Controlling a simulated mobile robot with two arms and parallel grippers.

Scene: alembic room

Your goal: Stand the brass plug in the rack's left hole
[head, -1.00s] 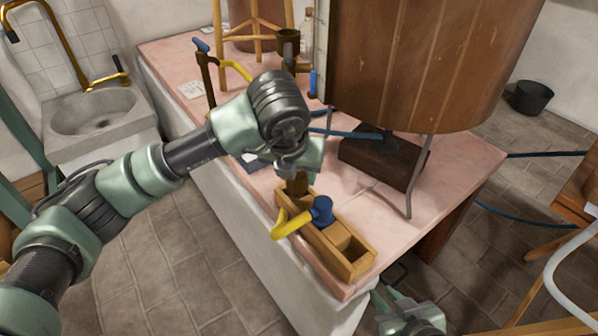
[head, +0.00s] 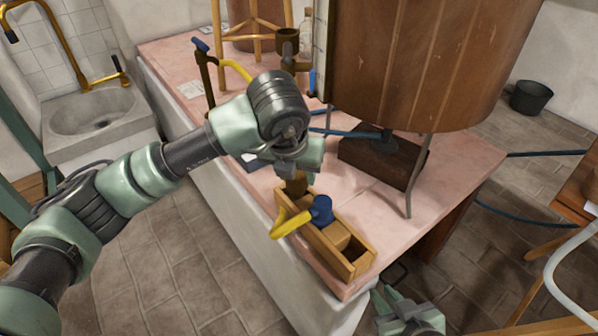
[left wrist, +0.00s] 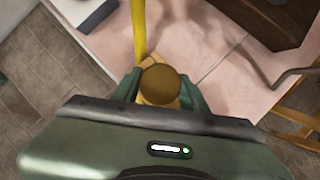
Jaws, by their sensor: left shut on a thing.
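The brass plug (head: 296,186) is upright between the fingers of my left gripper (head: 297,174), which is shut on it. In the left wrist view the plug's round top (left wrist: 160,83) shows between the two green fingers. The plug is at the far left end of the wooden rack (head: 364,266). Its lower end is hidden, so I cannot tell whether it is in a hole or just above one. My right gripper (head: 384,300) is low at the front, beside the counter's corner; its finger opening is unclear.
A large wooden vat (head: 420,60) on metal legs stands behind. Pink counter surface (head: 455,170) is clear to the right.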

